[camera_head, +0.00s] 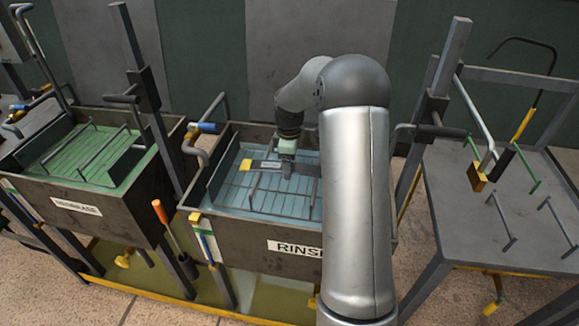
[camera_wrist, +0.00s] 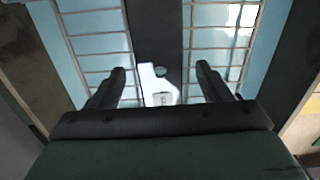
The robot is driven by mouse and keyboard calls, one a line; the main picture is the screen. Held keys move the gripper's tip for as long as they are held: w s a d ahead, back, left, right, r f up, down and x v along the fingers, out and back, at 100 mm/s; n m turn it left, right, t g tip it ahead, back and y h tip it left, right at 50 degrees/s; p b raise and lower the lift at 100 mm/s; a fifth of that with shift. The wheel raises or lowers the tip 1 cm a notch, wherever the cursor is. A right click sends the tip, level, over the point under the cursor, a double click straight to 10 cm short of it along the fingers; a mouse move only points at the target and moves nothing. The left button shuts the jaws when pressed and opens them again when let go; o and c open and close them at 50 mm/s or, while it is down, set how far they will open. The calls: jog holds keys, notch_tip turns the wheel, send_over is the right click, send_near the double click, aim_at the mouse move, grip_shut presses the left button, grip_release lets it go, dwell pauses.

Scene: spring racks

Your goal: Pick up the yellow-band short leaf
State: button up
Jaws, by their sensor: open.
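A dark flat leaf (camera_head: 302,168) with a yellow end band (camera_head: 245,164) and a pale label lies across the wire rack in the rinse tank (camera_head: 250,232). My gripper (camera_head: 287,170) is over the leaf, right of its band and label. In the wrist view the dark leaf (camera_wrist: 155,35) runs up the middle, with a white piece bearing a small mark at its near end. My gripper (camera_wrist: 160,82) is open, with one finger on each side of that white piece. Contact with the leaf cannot be told. The yellow band does not show in the wrist view.
A tank with green liquid (camera_head: 95,205) stands at the left. A dark table (camera_head: 465,215) with hooks and thin rods stands at the right. Dark posts rise beside the tanks.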

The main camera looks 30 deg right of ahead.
jog(key=shift+f, duration=0.35)
jog(key=c, duration=1.2)
jog(key=shift+r, duration=0.15)
jog(key=shift+c, duration=1.4)
